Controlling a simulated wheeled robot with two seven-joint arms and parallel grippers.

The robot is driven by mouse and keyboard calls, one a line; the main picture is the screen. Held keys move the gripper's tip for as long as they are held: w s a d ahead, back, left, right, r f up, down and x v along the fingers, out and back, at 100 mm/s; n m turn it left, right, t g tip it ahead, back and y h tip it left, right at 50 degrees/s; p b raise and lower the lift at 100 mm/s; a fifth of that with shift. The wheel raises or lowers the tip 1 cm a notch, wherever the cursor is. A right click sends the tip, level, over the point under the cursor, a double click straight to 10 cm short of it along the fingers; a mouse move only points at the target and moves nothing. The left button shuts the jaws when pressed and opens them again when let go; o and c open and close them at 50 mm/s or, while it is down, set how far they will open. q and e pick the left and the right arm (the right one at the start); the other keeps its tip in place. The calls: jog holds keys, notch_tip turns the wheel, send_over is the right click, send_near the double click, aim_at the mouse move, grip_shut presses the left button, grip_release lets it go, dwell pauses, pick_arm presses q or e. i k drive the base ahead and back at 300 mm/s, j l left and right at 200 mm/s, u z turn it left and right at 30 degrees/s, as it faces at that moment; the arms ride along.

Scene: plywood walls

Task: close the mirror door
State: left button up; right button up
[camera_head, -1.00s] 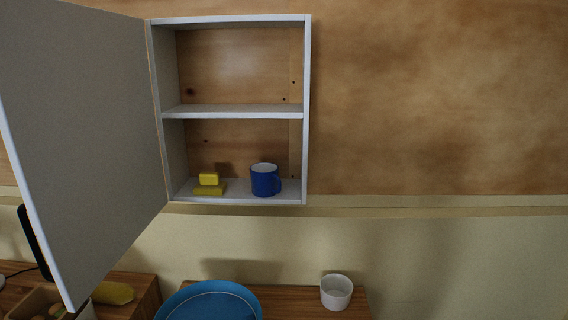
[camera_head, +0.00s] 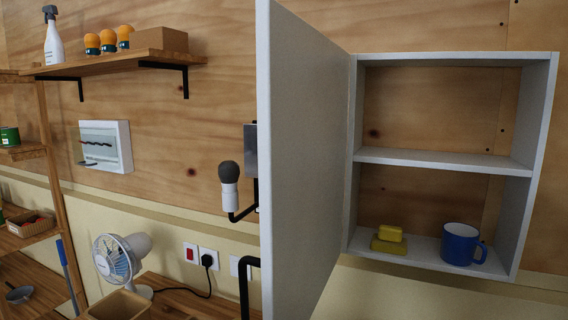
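The mirror door (camera_head: 305,160) is hinged on the left side of the white wall cabinet (camera_head: 540,165) and stands wide open, swung out toward me. I see its plain grey inner face; the mirror side is hidden. On the cabinet's lower shelf are a blue mug (camera_head: 461,244) and two stacked yellow blocks (camera_head: 390,240). The upper compartment is empty. Neither of my grippers shows in the head view.
Left of the door are a wall lamp (camera_head: 229,190), a fuse box (camera_head: 105,146) and a fan (camera_head: 122,257) on a wooden surface. A shelf (camera_head: 115,64) holds a spray bottle (camera_head: 53,40) and several orange-topped items. A rack stands at far left.

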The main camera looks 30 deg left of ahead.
aim_at(303, 76)
jog(key=j+z, duration=0.35)
jog(key=j, duration=1.2)
